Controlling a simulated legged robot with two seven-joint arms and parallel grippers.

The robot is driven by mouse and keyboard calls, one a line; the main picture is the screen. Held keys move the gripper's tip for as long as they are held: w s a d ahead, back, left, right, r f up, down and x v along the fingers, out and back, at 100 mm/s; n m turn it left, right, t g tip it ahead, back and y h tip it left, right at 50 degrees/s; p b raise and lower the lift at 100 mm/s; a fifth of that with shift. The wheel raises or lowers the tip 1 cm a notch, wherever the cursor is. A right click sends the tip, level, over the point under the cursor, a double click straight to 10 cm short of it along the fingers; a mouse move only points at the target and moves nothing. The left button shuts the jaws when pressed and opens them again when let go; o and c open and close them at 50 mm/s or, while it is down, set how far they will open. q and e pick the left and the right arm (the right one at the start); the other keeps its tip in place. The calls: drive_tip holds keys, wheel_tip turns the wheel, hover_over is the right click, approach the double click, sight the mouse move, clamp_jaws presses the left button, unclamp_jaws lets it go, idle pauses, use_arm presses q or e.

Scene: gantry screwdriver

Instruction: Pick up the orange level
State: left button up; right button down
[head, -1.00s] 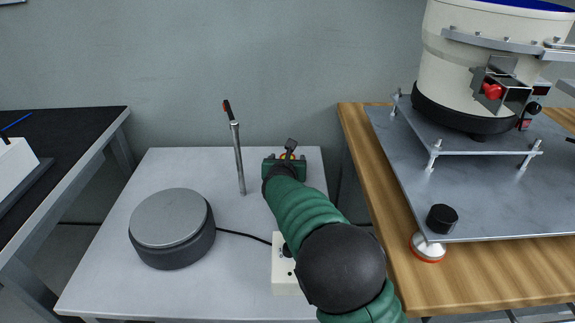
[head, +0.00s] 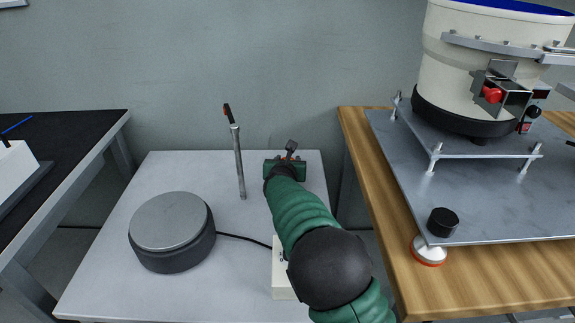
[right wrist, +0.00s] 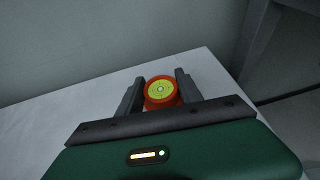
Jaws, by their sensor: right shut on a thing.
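The orange level (right wrist: 162,92) is a small round piece with a yellow-green face, seen in the right wrist view. It sits between the two dark fingers of my right gripper (right wrist: 160,86), which is shut on it. In the head view my right gripper (head: 290,152) is over the far right part of the white table (head: 180,166). The level is hidden behind the gripper there. I cannot tell whether the level touches the tabletop. My left gripper is not in view.
A round grey device (head: 170,225) with a cable stands at the table's left. A thin rod-like tool (head: 239,165) stands upright behind it. A white box (head: 281,268) is partly under my arm. A wooden bench (head: 398,245) with a large machine (head: 480,75) is on the right.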

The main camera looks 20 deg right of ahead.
drive_tip(key=shift+f, duration=0.15)
wheel_tip(320, 180, up, 4)
drive_tip(key=p, duration=0.3)
drive_tip(key=shift+s+a, duration=0.15)
drive_tip(key=shift+s+a+f, duration=0.2)
drive_tip(key=shift+s+a, duration=0.35)
drive_tip(key=shift+s, duration=0.25)
drive_tip(key=s+a, duration=0.2)
drive_tip(key=s, duration=0.1)
drive_tip(key=s+a+r+p, duration=0.1)
drive_tip(key=s+a, duration=0.1)
drive_tip(key=s, duration=0.2)
drive_tip(key=s+a+p, duration=0.1)
drive_tip(key=s+a, duration=0.2)
drive_tip(key=shift+s+r, duration=0.15)
drive_tip(key=shift+r, duration=0.1)
drive_tip(key=shift+s+a, duration=0.35)
drive_tip(key=shift+s, duration=0.2)
